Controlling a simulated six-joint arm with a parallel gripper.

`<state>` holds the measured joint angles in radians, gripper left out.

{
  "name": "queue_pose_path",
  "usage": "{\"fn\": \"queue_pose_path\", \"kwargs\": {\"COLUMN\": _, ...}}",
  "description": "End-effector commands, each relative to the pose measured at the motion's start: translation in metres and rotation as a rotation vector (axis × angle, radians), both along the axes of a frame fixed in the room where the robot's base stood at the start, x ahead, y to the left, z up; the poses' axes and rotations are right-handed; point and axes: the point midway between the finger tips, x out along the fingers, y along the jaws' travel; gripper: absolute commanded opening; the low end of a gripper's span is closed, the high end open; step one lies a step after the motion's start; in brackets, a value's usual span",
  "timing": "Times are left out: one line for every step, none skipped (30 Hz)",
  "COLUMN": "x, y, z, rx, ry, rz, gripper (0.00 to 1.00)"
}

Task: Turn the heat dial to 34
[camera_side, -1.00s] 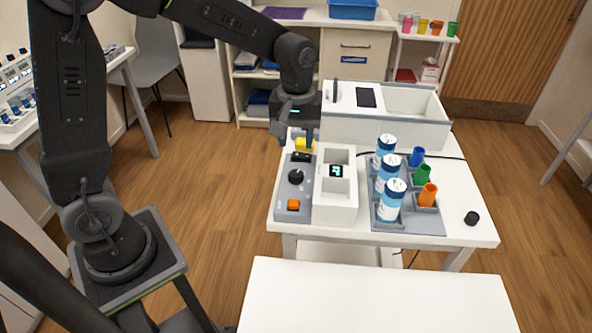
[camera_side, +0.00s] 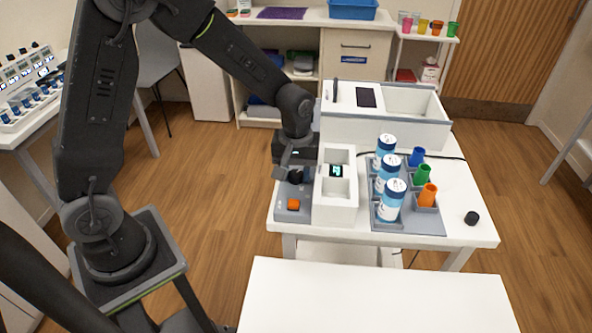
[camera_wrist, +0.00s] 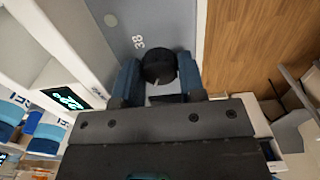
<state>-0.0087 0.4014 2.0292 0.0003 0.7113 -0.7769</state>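The heat dial (camera_wrist: 158,68) is a round black knob with a pale pointer line on a grey panel (camera_wrist: 128,28). The printed number 38 stands beside it in the wrist view. In the side view my gripper (camera_side: 294,172) is down at the panel and hides most of the dial. In the wrist view the blue-grey fingers of my gripper (camera_wrist: 160,80) stand on either side of the knob, very near it. I cannot tell whether they press on it. A small lit display (camera_side: 336,171) sits in the white block; its digits are unreadable.
The white block (camera_side: 337,208) stands right beside the panel. An orange button (camera_side: 293,204) is at the panel's front. A grey rack (camera_side: 408,226) with blue-white bottles (camera_side: 392,201) and coloured cups is to the right. A white bin (camera_side: 385,128) stands behind.

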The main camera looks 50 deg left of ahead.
Motion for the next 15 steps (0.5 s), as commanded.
{"fn": "queue_pose_path", "kwargs": {"x": 0.0001, "y": 0.0000, "z": 0.0002, "rx": 0.000, "ry": 0.000, "rz": 0.000, "gripper": 0.32}}
{"fn": "queue_pose_path", "kwargs": {"x": 0.0001, "y": 0.0000, "z": 0.0003, "rx": 0.000, "ry": 0.000, "rz": 0.000, "gripper": 0.29}}
{"fn": "queue_pose_path", "kwargs": {"x": 0.0001, "y": 0.0000, "z": 0.0003, "rx": 0.000, "ry": 0.000, "rz": 0.000, "gripper": 0.25}}
{"fn": "queue_pose_path", "kwargs": {"x": 0.0001, "y": 0.0000, "z": 0.0003, "rx": 0.000, "ry": 0.000, "rz": 0.000, "gripper": 0.23}}
{"fn": "queue_pose_path", "kwargs": {"x": 0.0001, "y": 0.0000, "z": 0.0004, "rx": 0.000, "ry": 0.000, "rz": 0.000, "gripper": 0.20}}
{"fn": "queue_pose_path", "kwargs": {"x": 0.0001, "y": 0.0000, "z": 0.0004, "rx": 0.000, "ry": 0.000, "rz": 0.000, "gripper": 0.16}}
{"fn": "queue_pose_path", "kwargs": {"x": 0.0001, "y": 0.0001, "z": 0.0005, "rx": 0.000, "ry": 0.000, "rz": 0.000, "gripper": 0.13}}
{"fn": "queue_pose_path", "kwargs": {"x": 0.0001, "y": 0.0001, "z": 0.0005, "rx": 0.000, "ry": 0.000, "rz": 0.000, "gripper": 0.10}}
{"fn": "queue_pose_path", "kwargs": {"x": 0.0001, "y": 0.0001, "z": 0.0005, "rx": 0.000, "ry": 0.000, "rz": 0.000, "gripper": 0.10}}
{"fn": "queue_pose_path", "kwargs": {"x": 0.0001, "y": 0.0001, "z": 0.0006, "rx": 0.000, "ry": 0.000, "rz": -0.001, "gripper": 0.10}}
{"fn": "queue_pose_path", "kwargs": {"x": 0.0001, "y": 0.0001, "z": 0.0006, "rx": 0.000, "ry": 0.000, "rz": -0.002, "gripper": 0.10}}
{"fn": "queue_pose_path", "kwargs": {"x": 0.0001, "y": 0.0001, "z": 0.0006, "rx": 0.000, "ry": 0.000, "rz": -0.005, "gripper": 0.10}}
{"fn": "queue_pose_path", "kwargs": {"x": 0.0001, "y": 0.0001, "z": 0.0006, "rx": 0.000, "ry": 0.000, "rz": -0.008, "gripper": 0.10}}
{"fn": "queue_pose_path", "kwargs": {"x": 0.0001, "y": 0.0001, "z": 0.0007, "rx": 0.000, "ry": 0.000, "rz": -0.012, "gripper": 0.10}}
{"fn": "queue_pose_path", "kwargs": {"x": 0.0001, "y": 0.0001, "z": 0.0007, "rx": 0.000, "ry": 0.000, "rz": -0.021, "gripper": 0.10}}
